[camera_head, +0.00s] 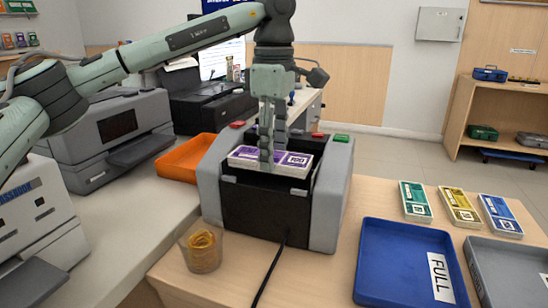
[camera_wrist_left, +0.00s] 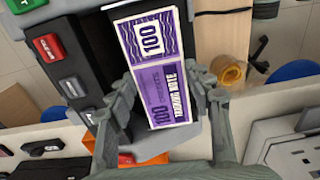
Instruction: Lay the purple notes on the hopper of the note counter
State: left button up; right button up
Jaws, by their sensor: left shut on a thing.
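The purple notes (camera_head: 296,160) are a white-edged bundle marked 100. They lie flat over the black hopper (camera_head: 265,192) of the note counter (camera_head: 335,185), between its grey sides. My left gripper (camera_head: 266,160) reaches down from above and is shut on the notes. In the left wrist view, the fingers (camera_wrist_left: 165,95) stand on either side of the purple bundle (camera_wrist_left: 153,75), with the hopper behind it. I cannot tell whether the bundle touches the hopper surface. My right gripper is not in view.
A glass of rubber bands (camera_head: 202,250) stands at the counter's front left, near a black cable. A blue FULL tray (camera_head: 385,265) and a grey tray (camera_head: 500,262) lie at right. Green, yellow and blue bundles (camera_head: 458,207) lie behind them. An orange tray (camera_head: 180,160) is at left.

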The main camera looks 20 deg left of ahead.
aim_at(274, 157)
pick_arm(q)
jog(key=shift+f, duration=0.95)
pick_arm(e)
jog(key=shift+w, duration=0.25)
pick_arm(q)
jog(key=o, duration=1.2)
jog(key=shift+r, duration=0.55)
jog(key=shift+r+p, duration=0.65)
jog(key=shift+r, duration=4.85)
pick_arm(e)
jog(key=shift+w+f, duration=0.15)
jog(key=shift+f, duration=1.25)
